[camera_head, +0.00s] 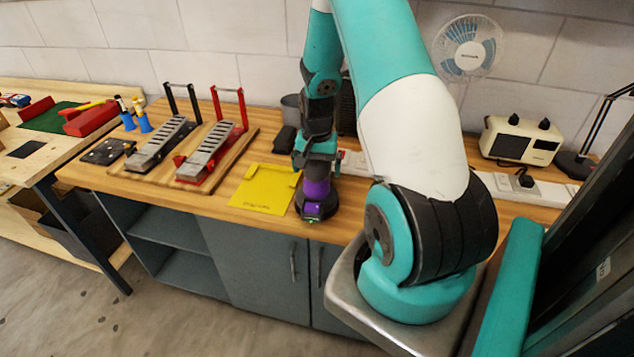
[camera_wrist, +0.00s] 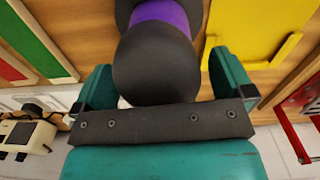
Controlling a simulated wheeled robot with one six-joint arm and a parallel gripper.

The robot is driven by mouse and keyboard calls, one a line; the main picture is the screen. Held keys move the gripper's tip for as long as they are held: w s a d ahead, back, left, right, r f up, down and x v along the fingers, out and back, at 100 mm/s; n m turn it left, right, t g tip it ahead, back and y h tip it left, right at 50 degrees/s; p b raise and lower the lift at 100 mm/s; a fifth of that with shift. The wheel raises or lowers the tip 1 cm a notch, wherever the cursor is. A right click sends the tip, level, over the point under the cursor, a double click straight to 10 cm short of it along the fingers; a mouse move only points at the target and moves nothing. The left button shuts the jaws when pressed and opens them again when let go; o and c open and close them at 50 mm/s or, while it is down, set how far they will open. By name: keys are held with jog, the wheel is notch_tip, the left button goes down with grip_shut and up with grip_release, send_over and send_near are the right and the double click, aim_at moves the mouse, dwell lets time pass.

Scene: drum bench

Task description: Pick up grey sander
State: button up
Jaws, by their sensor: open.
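A dark grey sander (camera_head: 316,207) with a purple band stands near the front edge of the wooden bench. In the wrist view its rounded dark grey top (camera_wrist: 155,66) fills the space between my fingers, with the purple band beyond it. My gripper (camera_head: 314,166) is over the top of the sander, pointing down. In the wrist view my gripper (camera_wrist: 163,85) is open, with one teal finger on each side of the rounded top and a gap on both sides. My fingers hide part of the sander in the head view.
A yellow tray (camera_head: 265,187) lies just left of the sander. A small dark object (camera_head: 285,139) lies behind the tray. Two pedals (camera_head: 205,152) stand on a wooden board further left. A white power strip (camera_head: 521,188) and a cream radio-like box (camera_head: 521,140) are at right.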

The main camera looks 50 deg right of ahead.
jog(key=shift+f, duration=0.6)
jog(key=c, duration=1)
jog(key=shift+r, duration=0.1)
jog(key=shift+c, duration=0.6)
